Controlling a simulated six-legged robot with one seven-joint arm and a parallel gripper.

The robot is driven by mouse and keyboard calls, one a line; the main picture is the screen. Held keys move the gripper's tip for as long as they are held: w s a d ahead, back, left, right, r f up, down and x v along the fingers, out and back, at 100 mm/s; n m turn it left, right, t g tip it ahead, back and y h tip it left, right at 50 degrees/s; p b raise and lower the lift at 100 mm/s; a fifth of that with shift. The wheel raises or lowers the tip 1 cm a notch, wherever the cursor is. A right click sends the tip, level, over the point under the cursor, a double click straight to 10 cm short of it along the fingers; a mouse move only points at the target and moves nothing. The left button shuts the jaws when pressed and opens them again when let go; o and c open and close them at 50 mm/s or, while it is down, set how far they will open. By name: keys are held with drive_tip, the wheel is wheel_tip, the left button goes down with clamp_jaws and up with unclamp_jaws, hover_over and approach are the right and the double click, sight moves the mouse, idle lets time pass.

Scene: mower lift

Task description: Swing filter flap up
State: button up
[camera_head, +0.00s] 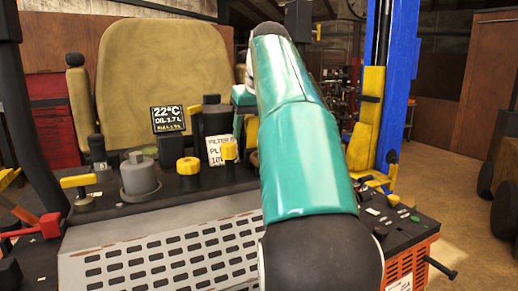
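A white label (218,150) with "FILTER" on its top line stands on the dark console, partly cut off by a yellow-capped knob. I cannot tell for sure which part is the filter flap. A dark cylindrical part (214,119) stands just behind the label. A grey slotted panel (165,258) slopes down at the front of the console. My teal arm reaches up and away through the middle of the view. Its far end bends down to the left beside the dark part and label. My gripper is not distinguishable there, and my arm covers the area right of the label.
A small screen (168,119) reads 22°C. A grey round cap (139,177), yellow knobs (188,167) and a yellow lever (78,181) crowd the console. A tan seat (163,70) stands behind. A blue lift post (399,85) rises at right; floor beyond it is open.

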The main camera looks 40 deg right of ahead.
idle(0.3)
drive_tip(key=shift+r, duration=3.5)
drive_tip(key=shift+s+a+r, duration=0.2)
drive_tip(key=shift+s, duration=0.15)
drive_tip(key=shift+s+a+r, duration=0.15)
drive_tip(key=shift+s+a, duration=0.05)
drive_tip(key=shift+s, duration=0.1)
drive_tip(key=shift+s+a+r, duration=0.4)
drive_tip(key=shift+s, duration=0.2)
